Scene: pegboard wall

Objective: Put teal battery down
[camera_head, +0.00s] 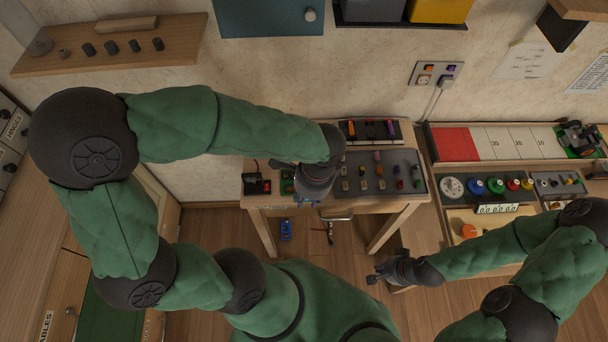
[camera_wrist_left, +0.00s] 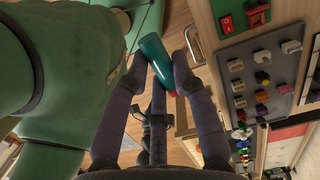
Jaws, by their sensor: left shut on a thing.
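The teal battery (camera_wrist_left: 153,52) is a teal cylinder with a reddish end, tilted between the fingertips of my left gripper (camera_wrist_left: 163,70) in the left wrist view. My left gripper is shut on it. In the head view my left gripper (camera_head: 306,196) is over the front edge of the small wooden table (camera_head: 402,216), and the battery is mostly hidden there. My right gripper (camera_head: 377,275) is low at the right of the table, apart from it; its fingers are too small to judge.
A grey tray (camera_head: 393,160) with several small blocks lies on the table and also shows in the left wrist view (camera_wrist_left: 236,98). A black box with a red switch (camera_head: 256,185) sits at the table's left. A blue object (camera_head: 286,230) lies on the floor.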

